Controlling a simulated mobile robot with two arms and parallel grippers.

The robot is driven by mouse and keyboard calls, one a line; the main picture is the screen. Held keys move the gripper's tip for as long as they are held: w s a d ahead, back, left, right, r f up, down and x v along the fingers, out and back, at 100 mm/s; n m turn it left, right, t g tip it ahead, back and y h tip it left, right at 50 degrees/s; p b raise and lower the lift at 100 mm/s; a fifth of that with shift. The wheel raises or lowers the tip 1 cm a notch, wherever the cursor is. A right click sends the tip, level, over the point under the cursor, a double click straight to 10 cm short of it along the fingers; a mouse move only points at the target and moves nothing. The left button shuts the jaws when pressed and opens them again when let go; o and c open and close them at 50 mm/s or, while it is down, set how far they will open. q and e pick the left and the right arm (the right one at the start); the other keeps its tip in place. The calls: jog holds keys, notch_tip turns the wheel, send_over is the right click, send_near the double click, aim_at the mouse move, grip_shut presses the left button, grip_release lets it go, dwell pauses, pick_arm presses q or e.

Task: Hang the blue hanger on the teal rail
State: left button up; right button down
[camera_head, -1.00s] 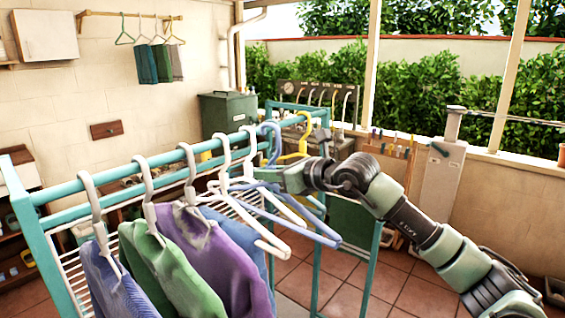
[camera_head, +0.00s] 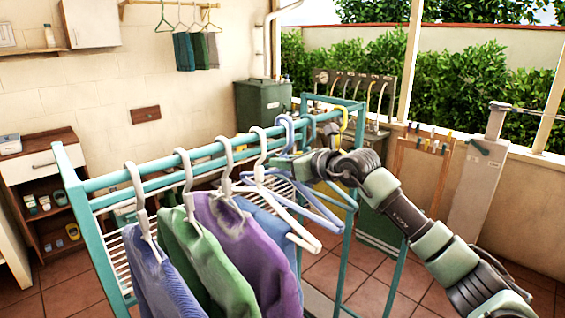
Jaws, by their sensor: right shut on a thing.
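The teal rail (camera_head: 200,152) is the top bar of a teal rack and runs from near left to far right. The blue hanger (camera_head: 318,209) is at the far part of the rail, beyond the white hangers. Its hook (camera_head: 284,122) is at rail height and looks to be over the bar, but I cannot tell whether it rests on it. My right gripper (camera_head: 283,165) is shut on the blue hanger just below the hook. The fingertips are partly hidden by hangers. My left gripper is out of view.
White hangers carry a blue-violet garment (camera_head: 160,275), a green garment (camera_head: 205,260), a purple garment (camera_head: 250,250) and a blue one. A yellow hanger (camera_head: 344,122) is at the far end. A wooden shelf unit (camera_head: 50,180) stands left.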

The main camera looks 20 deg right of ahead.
jog(key=shift+w+r, duration=0.1)
jog(key=shift+w, duration=0.05)
jog(key=shift+w+a+p, duration=0.15)
jog(key=shift+w+a, duration=0.1)
jog(key=shift+w, duration=0.25)
jog(key=shift+w+a+p, duration=0.15)
jog(key=shift+w+a, duration=0.05)
jog(key=shift+w, duration=0.25)
jog(key=shift+w+a, duration=0.15)
jog(key=shift+w, duration=0.35)
jog(key=shift+w+a, duration=0.15)
jog(key=shift+w, duration=0.35)
jog(key=shift+f+b, duration=0.8)
jog(key=shift+f, duration=0.6)
